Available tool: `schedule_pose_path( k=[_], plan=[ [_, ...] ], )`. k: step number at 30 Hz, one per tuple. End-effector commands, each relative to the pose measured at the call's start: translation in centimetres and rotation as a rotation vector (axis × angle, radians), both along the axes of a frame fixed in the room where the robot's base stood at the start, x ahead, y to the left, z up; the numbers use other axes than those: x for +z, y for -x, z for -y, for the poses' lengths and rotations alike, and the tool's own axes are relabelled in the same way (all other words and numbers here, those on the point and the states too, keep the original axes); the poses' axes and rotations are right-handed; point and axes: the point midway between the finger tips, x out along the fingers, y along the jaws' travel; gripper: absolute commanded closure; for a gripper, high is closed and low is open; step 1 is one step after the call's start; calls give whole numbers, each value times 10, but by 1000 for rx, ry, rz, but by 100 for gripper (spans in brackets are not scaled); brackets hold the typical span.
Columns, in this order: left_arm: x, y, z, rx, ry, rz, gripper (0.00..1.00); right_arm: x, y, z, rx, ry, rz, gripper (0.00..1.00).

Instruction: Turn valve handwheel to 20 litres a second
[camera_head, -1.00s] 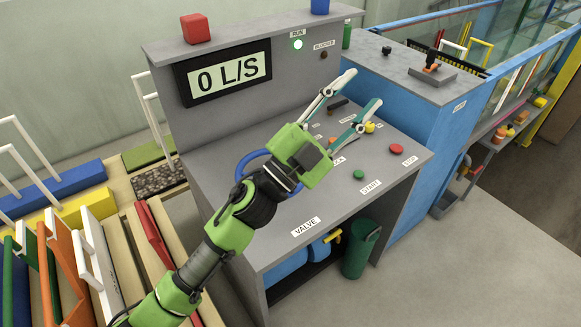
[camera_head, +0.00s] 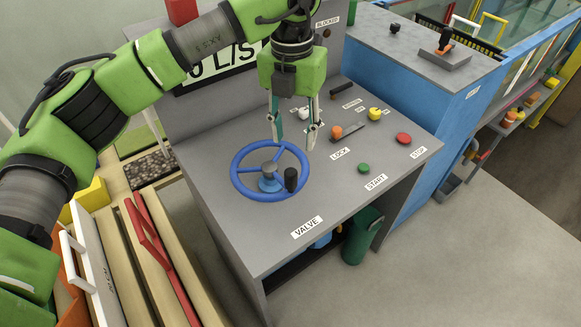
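The blue valve handwheel (camera_head: 243,189) lies on the grey console top behind the VALVE label (camera_head: 307,227). It has spokes, a grey hub and a black knob (camera_head: 291,179) on its right front rim. The display (camera_head: 222,72) is partly hidden by my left arm; "L/S" shows, with part of a 0 before it. My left gripper (camera_head: 293,145) points down above the console, over the back right of the wheel. Its fingers are apart with nothing between them. I cannot tell whether it touches the wheel. My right gripper is not in view.
Right of the wheel are an orange knob (camera_head: 336,132) by the LOCK label, a yellow knob (camera_head: 375,114), a green START button (camera_head: 364,168) and a red STOP button (camera_head: 404,139). A green bin (camera_head: 362,236) stands under the console. The console's front right top is clear.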

Motion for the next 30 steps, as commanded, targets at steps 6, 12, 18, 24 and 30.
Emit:
schedule_pose_path(
  k=[6,12,18,24,30],
  plan=[
    [-11,-3,-9,14,-33,6,62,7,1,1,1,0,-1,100],
    [-50,-1,-8,12,-31,3,62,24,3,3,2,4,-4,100],
    [-92,-1,-7,11,-29,3,62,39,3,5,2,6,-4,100],
    [-122,-2,-7,11,-28,6,62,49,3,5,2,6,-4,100],
    [-134,-2,-7,10,-27,7,62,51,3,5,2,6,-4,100]
  ],
)
